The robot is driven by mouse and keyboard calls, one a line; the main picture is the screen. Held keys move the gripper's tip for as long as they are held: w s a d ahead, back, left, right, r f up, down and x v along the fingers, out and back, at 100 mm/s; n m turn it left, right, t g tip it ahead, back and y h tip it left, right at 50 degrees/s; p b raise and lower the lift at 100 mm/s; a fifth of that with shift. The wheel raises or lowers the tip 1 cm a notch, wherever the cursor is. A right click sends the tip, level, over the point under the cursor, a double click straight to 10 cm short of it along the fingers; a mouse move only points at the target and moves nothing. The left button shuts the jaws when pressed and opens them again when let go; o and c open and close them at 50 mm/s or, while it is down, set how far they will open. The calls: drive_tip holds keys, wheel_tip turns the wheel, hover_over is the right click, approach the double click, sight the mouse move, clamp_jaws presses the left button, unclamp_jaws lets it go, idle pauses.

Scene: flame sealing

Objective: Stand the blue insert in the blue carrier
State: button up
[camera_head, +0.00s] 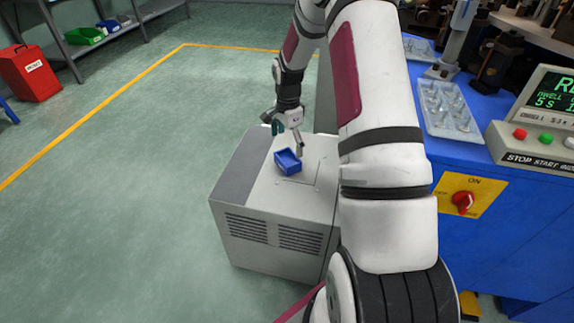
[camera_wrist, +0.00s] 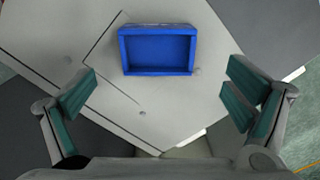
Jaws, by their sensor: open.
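A blue open box (camera_head: 288,161) lies on top of the light grey cabinet (camera_head: 275,236). In the wrist view this blue box (camera_wrist: 158,70) shows its open, hollow side to the camera. I see only one blue piece here and cannot tell whether it is the insert, the carrier or both together. My gripper (camera_head: 288,141) is just above and behind the box, pointing down. In the wrist view my gripper (camera_wrist: 162,90) is open and empty, with its green-padded fingers wide apart. The box lies ahead of the fingers, not between them.
The blue bench (camera_head: 450,160) at right bears a clear tray (camera_head: 449,108) of small glass pieces and a control panel (camera_head: 530,150). The floor left of the cabinet is clear.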

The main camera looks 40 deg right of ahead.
sight(288, 160)
drive_tip(key=shift+s+a+f+b, duration=0.1)
drive_tip(key=shift+f+b, duration=0.5)
drive_tip(key=shift+f, duration=1)
drive_tip(key=shift+a+f+b, duration=0.1)
drive_tip(key=shift+f+b, duration=0.5)
drive_tip(key=shift+f, duration=0.95)
drive_tip(key=c, duration=1.5)
